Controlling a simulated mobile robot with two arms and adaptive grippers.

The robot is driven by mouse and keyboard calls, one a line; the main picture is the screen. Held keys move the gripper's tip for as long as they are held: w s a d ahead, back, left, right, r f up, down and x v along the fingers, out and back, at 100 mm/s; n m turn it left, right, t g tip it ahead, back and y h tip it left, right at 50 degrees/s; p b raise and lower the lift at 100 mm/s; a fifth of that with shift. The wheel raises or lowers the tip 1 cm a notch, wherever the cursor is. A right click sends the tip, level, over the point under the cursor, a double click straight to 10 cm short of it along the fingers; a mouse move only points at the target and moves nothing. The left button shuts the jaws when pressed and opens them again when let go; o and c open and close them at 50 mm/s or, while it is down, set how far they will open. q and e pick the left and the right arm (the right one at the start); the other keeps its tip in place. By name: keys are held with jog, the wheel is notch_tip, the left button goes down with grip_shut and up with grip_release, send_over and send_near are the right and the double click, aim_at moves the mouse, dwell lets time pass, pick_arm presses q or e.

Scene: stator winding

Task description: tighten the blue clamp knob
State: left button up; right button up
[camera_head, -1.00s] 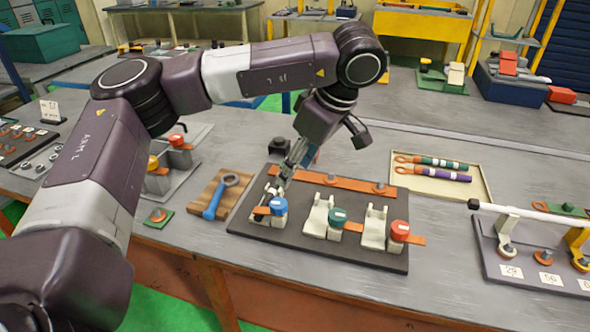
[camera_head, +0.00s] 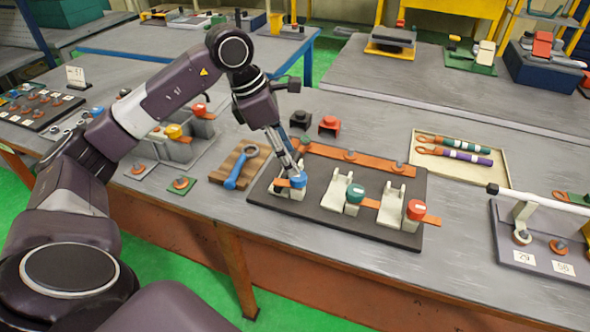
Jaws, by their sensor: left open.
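The blue clamp knob (camera_head: 298,180) sits on the left clamp of a dark base board (camera_head: 330,217). My left gripper (camera_head: 294,172) comes down from above with its fingertips at the blue knob. It is open. I cannot tell whether the fingers touch the knob, and they hide part of it and of its clamp. A green knob (camera_head: 355,193) and a red knob (camera_head: 416,209) stand to the right on the same board, beside pale cradles. My right gripper is not in view.
A blue wrench (camera_head: 234,179) lies on a wooden block left of the board. A tray (camera_head: 500,178) with green and purple rods lies behind right. A rack with a white bar (camera_head: 540,199) stands at right. Black and red blocks (camera_head: 329,125) stand behind the board.

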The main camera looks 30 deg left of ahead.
aim_at(298, 176)
pick_arm(q)
jog(key=shift+n, duration=0.3)
jog(key=x, duration=0.2)
jog(key=p+x, duration=0.1)
jog(key=x, duration=0.1)
jog(key=a+x, duration=0.1)
jog(key=x, duration=0.2)
jog(key=shift+w+f, duration=0.1)
jog(key=shift+w, duration=0.1)
jog(key=shift+c, duration=0.3)
jog(key=c, duration=1)
jog(key=shift+a+f, duration=0.1)
jog(key=shift+c, duration=0.5)
jog(key=shift+m, duration=0.5)
